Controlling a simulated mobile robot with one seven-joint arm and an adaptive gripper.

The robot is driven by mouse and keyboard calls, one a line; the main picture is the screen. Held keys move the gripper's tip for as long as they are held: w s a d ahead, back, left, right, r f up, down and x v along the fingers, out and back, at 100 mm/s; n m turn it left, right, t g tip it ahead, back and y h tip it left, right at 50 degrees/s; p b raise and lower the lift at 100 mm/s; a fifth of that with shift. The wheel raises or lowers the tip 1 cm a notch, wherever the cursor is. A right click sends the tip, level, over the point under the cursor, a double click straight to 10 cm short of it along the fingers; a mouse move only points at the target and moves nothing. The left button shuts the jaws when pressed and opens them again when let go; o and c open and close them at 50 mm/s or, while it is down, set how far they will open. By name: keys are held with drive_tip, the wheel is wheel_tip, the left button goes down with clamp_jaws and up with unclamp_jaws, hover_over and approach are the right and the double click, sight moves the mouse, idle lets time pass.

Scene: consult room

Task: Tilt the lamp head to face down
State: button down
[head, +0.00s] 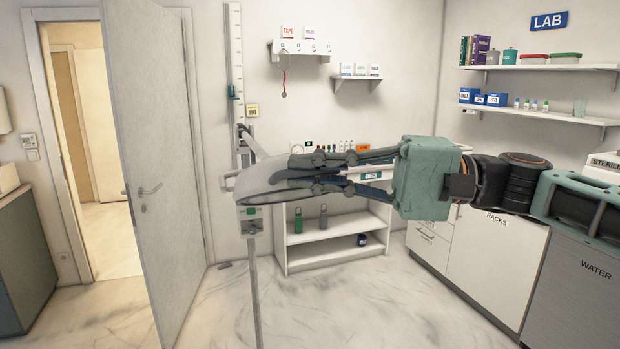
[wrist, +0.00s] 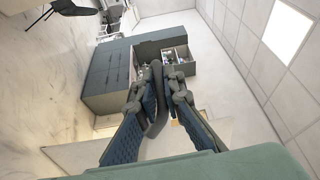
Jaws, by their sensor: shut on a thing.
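The lamp head (head: 252,183), a pale grey, shallow rounded shade, is near the middle of the head view. It sits at the top of a thin upright pole (head: 254,290) and a short bent arm (head: 248,138). Its darker lower face shows at a slant; its exact tilt is hard to read. My gripper (head: 292,173) reaches in from the right and is shut on the right side of the lamp head, one finger above and one below. In the wrist view, a thin grey edge (wrist: 157,108) of it lies between the fingers (wrist: 158,82).
A white shelf unit (head: 325,250) with bottles stands behind the lamp. An open grey door (head: 155,150) is at left. White cabinets (head: 490,260) and a grey water unit (head: 575,285) line the right. The floor (head: 350,310) in front is clear.

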drive_tip(key=f+n+b, duration=0.2)
drive_tip(key=b, duration=0.3)
drive_tip(key=f+n+y+b, duration=0.1)
drive_tip(key=f+b, duration=0.1)
drive_tip(key=b, duration=0.4)
drive_tip(key=s+f+n+g+y+b, duration=0.1)
drive_tip(key=n+b, duration=0.1)
drive_tip(key=b, duration=0.3)
drive_tip(key=shift+d+f+n+b, duration=0.15)
drive_tip(key=shift+f+n+b, duration=0.15)
drive_tip(key=shift+f+b, duration=0.1)
drive_tip(key=shift+b, duration=0.35)
drive_tip(key=c, duration=2)
unclamp_jaws()
drive_tip(key=shift+c, duration=0.2)
drive_tip(key=d+f, duration=0.2)
drive_tip(key=d, duration=0.9)
drive_tip(key=shift+s+d+f, duration=0.3)
drive_tip(key=shift+s+d, duration=0.05)
drive_tip(key=shift+d, duration=0.05)
